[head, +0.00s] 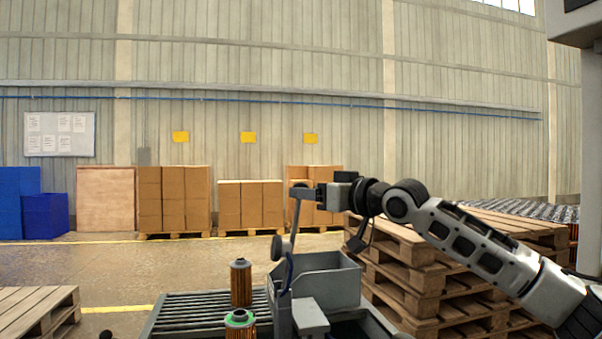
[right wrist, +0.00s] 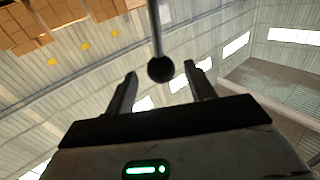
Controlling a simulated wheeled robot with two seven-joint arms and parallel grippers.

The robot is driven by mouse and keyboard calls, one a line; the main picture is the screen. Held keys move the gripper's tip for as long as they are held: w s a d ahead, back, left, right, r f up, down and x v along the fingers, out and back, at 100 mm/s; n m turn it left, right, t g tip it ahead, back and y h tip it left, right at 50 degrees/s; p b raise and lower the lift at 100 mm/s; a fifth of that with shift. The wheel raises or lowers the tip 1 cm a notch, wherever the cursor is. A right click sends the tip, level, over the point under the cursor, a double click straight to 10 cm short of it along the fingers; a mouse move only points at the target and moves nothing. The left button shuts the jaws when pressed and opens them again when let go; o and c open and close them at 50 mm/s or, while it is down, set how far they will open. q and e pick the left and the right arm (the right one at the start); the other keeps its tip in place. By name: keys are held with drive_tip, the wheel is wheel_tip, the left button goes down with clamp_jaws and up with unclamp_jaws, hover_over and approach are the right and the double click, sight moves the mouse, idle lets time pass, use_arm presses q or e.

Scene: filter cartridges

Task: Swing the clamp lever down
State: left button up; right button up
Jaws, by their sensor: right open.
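The clamp lever (head: 295,220) is a thin grey bar that stands nearly upright above a grey fixture (head: 283,305) in the head view. In the right wrist view, a thin rod with a black ball knob (right wrist: 160,68) comes down from the top edge, and the knob shows between my finger tips. My right gripper (head: 305,193) is at the lever's upper end, with its arm coming from the right. Its two fingers (right wrist: 161,86) are apart, one on each side of the knob, with gaps visible. My left gripper is not in view.
A brown filter cartridge (head: 241,284) and one with a green top (head: 240,320) stand left of the fixture. A grey open bin (head: 335,282) is right of it. Stacked pallets (head: 415,285) stand behind my right arm.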

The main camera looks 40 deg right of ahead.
drive_tip(key=shift+w+a+p, duration=0.2)
drive_tip(key=shift+w+p, duration=0.5)
drive_tip(key=shift+w, duration=0.95)
clamp_jaws()
